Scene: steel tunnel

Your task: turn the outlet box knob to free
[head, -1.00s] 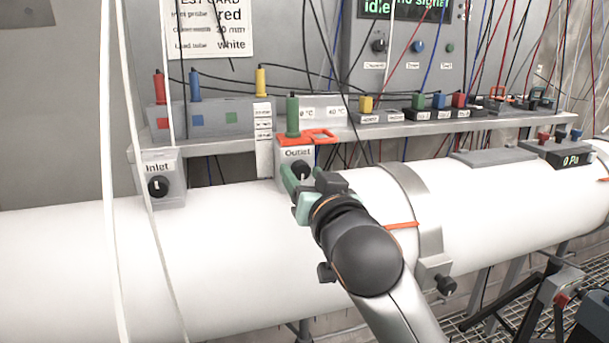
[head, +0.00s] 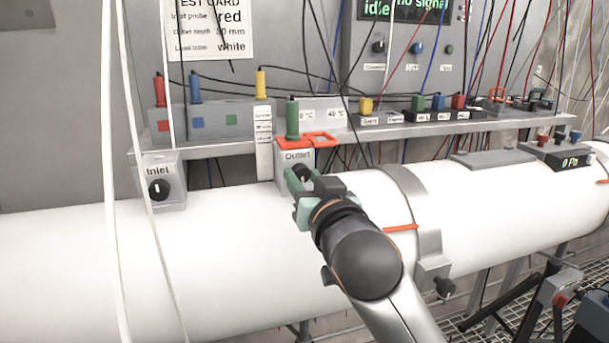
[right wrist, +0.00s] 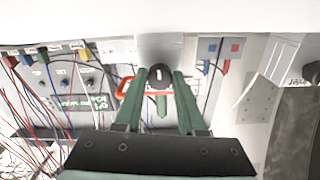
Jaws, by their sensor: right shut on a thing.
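The outlet box (head: 297,156) is a grey box labelled "Outlet" on top of the white pipe, with a green probe (head: 292,118) upright above it. Its round black knob (head: 302,171) is partly hidden by my right gripper (head: 299,181). In the right wrist view, which is turned upside down, the knob (right wrist: 159,77) sits between the two green fingertips of the right gripper (right wrist: 160,82), and a white mark on it runs nearly vertical in that picture. The right gripper is shut on the knob. My left gripper is not in view.
The inlet box (head: 160,180) with its own knob stands to the left on the pipe (head: 60,250). A shelf (head: 220,142) with probes and cables runs behind. White hanging tubes (head: 112,200) cross the left side.

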